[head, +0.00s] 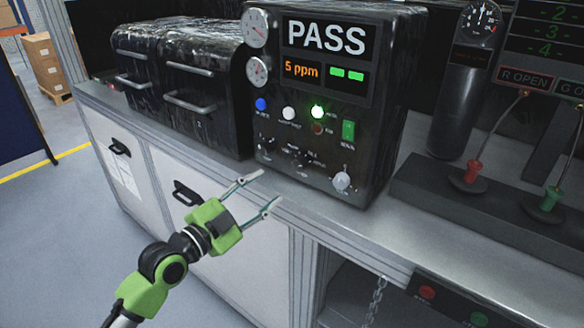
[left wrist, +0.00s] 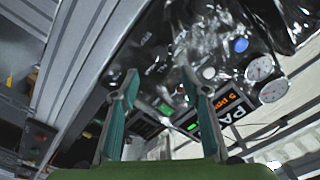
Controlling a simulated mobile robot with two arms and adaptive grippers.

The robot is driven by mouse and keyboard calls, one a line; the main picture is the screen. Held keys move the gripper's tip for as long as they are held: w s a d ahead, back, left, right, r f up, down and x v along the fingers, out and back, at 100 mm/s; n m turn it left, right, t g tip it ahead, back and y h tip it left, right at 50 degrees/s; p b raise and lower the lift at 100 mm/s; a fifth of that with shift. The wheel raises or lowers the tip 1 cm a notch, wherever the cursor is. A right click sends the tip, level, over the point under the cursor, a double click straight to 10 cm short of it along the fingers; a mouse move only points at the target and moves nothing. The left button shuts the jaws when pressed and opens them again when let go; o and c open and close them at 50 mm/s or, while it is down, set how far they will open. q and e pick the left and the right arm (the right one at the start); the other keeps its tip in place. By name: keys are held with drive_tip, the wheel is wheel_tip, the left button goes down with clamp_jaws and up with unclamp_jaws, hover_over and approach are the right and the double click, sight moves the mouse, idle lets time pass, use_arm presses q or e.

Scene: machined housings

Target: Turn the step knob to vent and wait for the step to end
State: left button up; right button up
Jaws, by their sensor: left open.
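The black test unit (head: 385,100) stands on the bench. Its screen (head: 327,50) reads PASS and 5 ppm, with two green bars. Low on its front are a left black knob (head: 266,144), a middle black knob (head: 304,157) and a pale silver knob (head: 342,180). Their labels are too small to read, so I cannot tell which is the step knob. My left gripper (head: 268,187) is open and empty in front of the panel, below the knobs and apart from them. In the left wrist view its open fingers (left wrist: 160,80) point at the panel. My right gripper is not in view.
Black cases with handles (head: 190,100) stand left of the unit. The bench's front strip is clear.

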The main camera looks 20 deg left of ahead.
sight(296, 166)
use_arm(q)
drive_tip(key=p+x, duration=0.2)
drive_tip(key=x, duration=0.8)
drive_tip(key=shift+d, duration=0.1)
drive_tip(key=shift+w+d+f, duration=0.1)
drive_tip(key=shift+w+d, duration=0.15)
drive_tip(key=shift+w, duration=0.35)
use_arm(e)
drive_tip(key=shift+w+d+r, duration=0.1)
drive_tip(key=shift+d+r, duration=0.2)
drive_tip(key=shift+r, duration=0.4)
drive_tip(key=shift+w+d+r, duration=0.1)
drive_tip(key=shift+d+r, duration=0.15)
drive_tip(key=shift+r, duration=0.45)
use_arm(q)
drive_tip(key=shift+c, duration=0.4)
drive_tip(key=c, duration=1)
